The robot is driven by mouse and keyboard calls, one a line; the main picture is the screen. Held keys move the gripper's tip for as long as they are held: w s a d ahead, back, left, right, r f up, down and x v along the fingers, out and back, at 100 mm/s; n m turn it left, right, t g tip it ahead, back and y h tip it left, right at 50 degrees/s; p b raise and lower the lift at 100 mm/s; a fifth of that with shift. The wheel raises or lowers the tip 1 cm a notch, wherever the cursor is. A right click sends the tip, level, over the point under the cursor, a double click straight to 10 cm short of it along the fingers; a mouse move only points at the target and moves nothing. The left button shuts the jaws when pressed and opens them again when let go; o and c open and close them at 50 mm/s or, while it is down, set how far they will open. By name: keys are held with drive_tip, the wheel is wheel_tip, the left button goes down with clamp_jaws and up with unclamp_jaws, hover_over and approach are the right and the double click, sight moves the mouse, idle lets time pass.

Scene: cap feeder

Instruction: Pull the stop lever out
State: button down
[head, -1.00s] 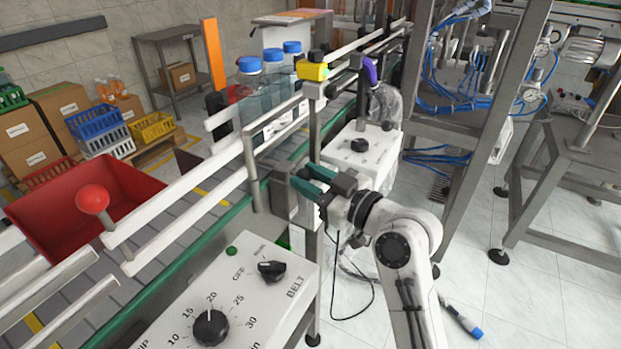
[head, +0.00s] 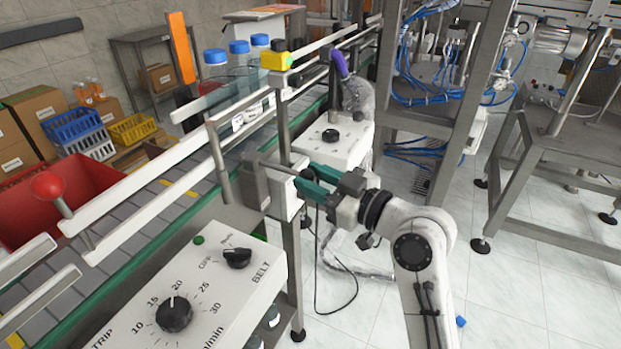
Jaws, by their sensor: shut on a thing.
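My gripper (head: 305,183), with teal fingers, reaches in from the right to the side of the conveyor. It is shut on the stop lever (head: 278,168); a thin grey rod of it shows to the left of the fingertips, and its gripped end is mostly hidden between them. The rod runs to a grey metal block (head: 255,187) at the conveyor's side, and a small white box sits just below the fingers.
The white control panel (head: 215,285) with two black knobs is at the front, left of my arm. Guide rails (head: 160,178) run along the conveyor. Several blue-capped bottles (head: 216,68) stand farther back. A red bin (head: 95,190) is at left.

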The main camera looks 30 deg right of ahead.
drive_tip(key=c, duration=0.8)
unclamp_jaws()
drive_tip(key=shift+s+d, duration=0.1)
drive_tip(key=shift+s, duration=0.05)
drive_tip(key=b+v, duration=0.1)
drive_tip(key=v, duration=0.9)
drive_tip(key=shift+s+d, duration=0.15)
drive_tip(key=shift+s, duration=0.2)
drive_tip(key=s+a+f+m+g+h+p, duration=0.1)
drive_tip(key=s+f+m+g+h+p, duration=0.2)
drive_tip(key=f, duration=0.5)
drive_tip(key=s+a+f+m+g+p, duration=0.1)
drive_tip(key=s+f+g, duration=0.35)
drive_tip(key=f, duration=0.35)
drive_tip(key=s+f+m+g+h+p, duration=0.1)
drive_tip(key=s+f+g, duration=0.1)
drive_tip(key=s, duration=0.3)
drive_tip(key=s+d+f+m+g+h+p, duration=0.1)
drive_tip(key=s+f+g+h, duration=0.1)
drive_tip(key=s, duration=0.3)
drive_tip(key=s+d+f+m+g+h+p, duration=0.1)
drive_tip(key=s+f+g, duration=0.3)
drive_tip(key=s, duration=0.2)
drive_tip(key=shift+f+m+h, duration=0.1)
drive_tip(key=shift+m+h, duration=0.2)
drive_tip(key=shift+h, duration=0.1)
